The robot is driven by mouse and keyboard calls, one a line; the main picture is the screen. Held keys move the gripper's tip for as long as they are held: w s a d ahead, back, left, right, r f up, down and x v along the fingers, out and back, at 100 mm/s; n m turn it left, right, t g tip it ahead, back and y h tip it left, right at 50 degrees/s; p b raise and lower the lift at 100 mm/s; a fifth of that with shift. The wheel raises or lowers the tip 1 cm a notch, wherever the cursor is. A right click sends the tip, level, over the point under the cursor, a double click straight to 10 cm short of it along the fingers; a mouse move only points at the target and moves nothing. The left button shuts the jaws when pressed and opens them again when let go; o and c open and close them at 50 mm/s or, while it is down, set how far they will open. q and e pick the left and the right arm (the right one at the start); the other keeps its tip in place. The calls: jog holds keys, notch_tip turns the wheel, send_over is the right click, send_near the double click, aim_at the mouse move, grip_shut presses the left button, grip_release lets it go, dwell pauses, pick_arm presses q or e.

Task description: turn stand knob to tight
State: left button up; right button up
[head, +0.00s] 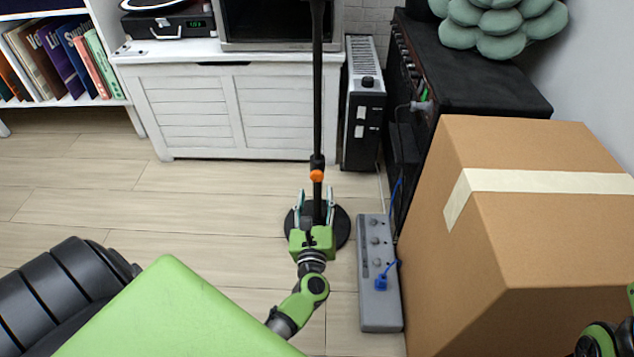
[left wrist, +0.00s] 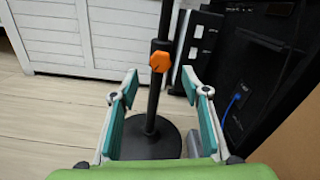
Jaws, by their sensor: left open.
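The stand is a thin black pole (head: 318,90) on a round black base (head: 342,228). An orange knob (head: 316,175) sits on the pole's collar; it also shows in the left wrist view (left wrist: 160,61). My left gripper (head: 315,196) is open, with teal-padded fingers on either side of the lower pole in the head view. In the left wrist view my left gripper (left wrist: 162,90) has its fingers apart, and the knob appears beyond and above them, not touched. A green part of my right arm (head: 605,340) shows at the lower right edge; its fingers are out of view.
A grey power strip (head: 367,310) with a blue plug lies right of the stand base. A large cardboard box (head: 480,260) and a black amplifier (head: 480,75) stand at the right. A white cabinet (head: 190,110) and a heater (head: 361,140) are behind. Floor left of the stand is clear.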

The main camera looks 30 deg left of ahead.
aim_at(317, 178)
pick_arm(q)
jog(key=b+x, duration=0.1)
jog(key=x, duration=0.5)
jog(key=shift+w+a, duration=0.2)
jog(key=shift+w, duration=0.15)
jog(key=c, duration=1.1)
